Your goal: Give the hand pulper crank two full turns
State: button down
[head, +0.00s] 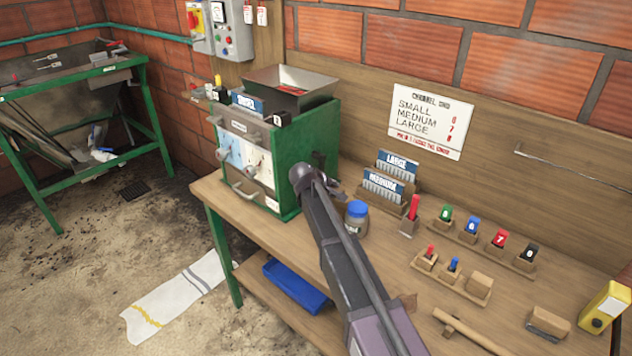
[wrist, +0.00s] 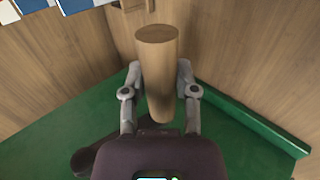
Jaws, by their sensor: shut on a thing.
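The hand pulper (head: 310,150) is a green box with a metal hopper on top, at the left end of the wooden bench. My gripper is at its right side in the head view, mostly hidden behind my own arm. In the wrist view my gripper (wrist: 160,92) is shut on the wooden crank handle (wrist: 157,60), a round peg with one finger on each side. The handle's top end stands clear of the fingers. Behind it is a green surface (wrist: 60,140). A dark part (wrist: 85,160) shows low at the left; I cannot tell whether it is the crank arm.
A blue-lidded jar (head: 357,212) stands close to my arm's right side. Card boxes (head: 383,188), colored tags and wooden blocks fill the bench (head: 395,270) to the right. A wood-panelled brick wall is behind. A green-framed chute (head: 85,90) stands at the far left.

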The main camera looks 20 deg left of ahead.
jog(key=shift+w+d, duration=0.25)
jog(key=shift+w, duration=0.45)
jog(key=shift+w+d, duration=0.25)
jog(key=shift+w, duration=0.45)
jog(key=shift+r, duration=0.1)
jog(key=shift+w+d+r+p, duration=0.2)
jog(key=shift+w, duration=0.35)
jog(key=shift+w+d+r+p, duration=0.2)
jog(key=shift+w+d, duration=0.05)
jog(key=shift+w, duration=0.3)
jog(key=shift+w+d+r+p, duration=0.2)
jog(key=shift+w, duration=0.35)
